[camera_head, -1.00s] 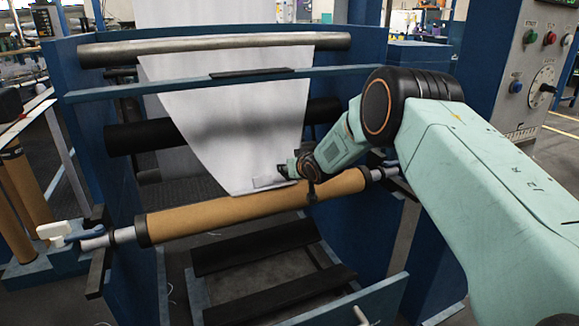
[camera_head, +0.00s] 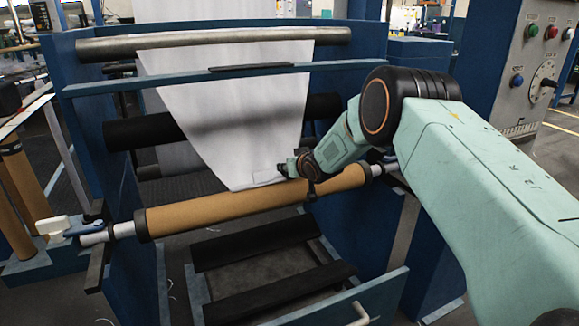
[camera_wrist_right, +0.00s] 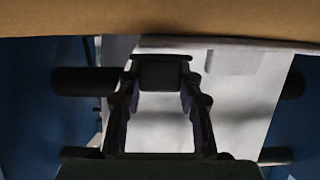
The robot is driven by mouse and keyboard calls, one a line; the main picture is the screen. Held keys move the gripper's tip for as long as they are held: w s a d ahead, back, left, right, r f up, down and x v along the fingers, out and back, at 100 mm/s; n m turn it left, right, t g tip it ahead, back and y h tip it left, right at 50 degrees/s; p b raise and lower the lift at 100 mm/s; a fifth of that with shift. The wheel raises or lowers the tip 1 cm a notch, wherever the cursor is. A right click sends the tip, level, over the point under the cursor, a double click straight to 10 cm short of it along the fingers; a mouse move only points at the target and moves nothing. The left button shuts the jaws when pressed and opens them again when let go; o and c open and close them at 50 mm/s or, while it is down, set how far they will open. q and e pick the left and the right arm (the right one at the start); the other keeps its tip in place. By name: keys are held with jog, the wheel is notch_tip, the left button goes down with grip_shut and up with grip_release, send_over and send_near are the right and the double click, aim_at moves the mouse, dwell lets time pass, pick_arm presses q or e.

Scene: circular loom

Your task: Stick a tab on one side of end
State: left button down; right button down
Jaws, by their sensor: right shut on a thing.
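The white fabric sheet (camera_head: 235,110) hangs down in a taper, and its lower end lies against the brown roll (camera_head: 225,209). A small pale tab (camera_head: 266,177) shows flat near the right side of that end. My right gripper (camera_head: 285,169) is at the right corner of the end, right beside the tab. In the right wrist view, my gripper's dark fingers (camera_wrist_right: 161,72) are shut with a grey piece between them, most likely a tab, in shadow. The roll (camera_wrist_right: 160,20) crosses the top, and the sheet (camera_wrist_right: 240,105) lies behind. My left gripper is out of view.
A metal bar (camera_head: 215,43) and a blue crossbar (camera_head: 160,83) span the loom above the roll. A white clamp handle (camera_head: 52,226) is at the roll's left end. A control panel (camera_head: 530,60) stands at the right. Dark slats (camera_head: 255,243) lie below.

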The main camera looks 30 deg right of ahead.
jog(key=shift+f, duration=0.15)
jog(key=c, duration=0.8)
grip_release()
jog(key=shift+s, duration=0.1)
jog(key=v, duration=1.2)
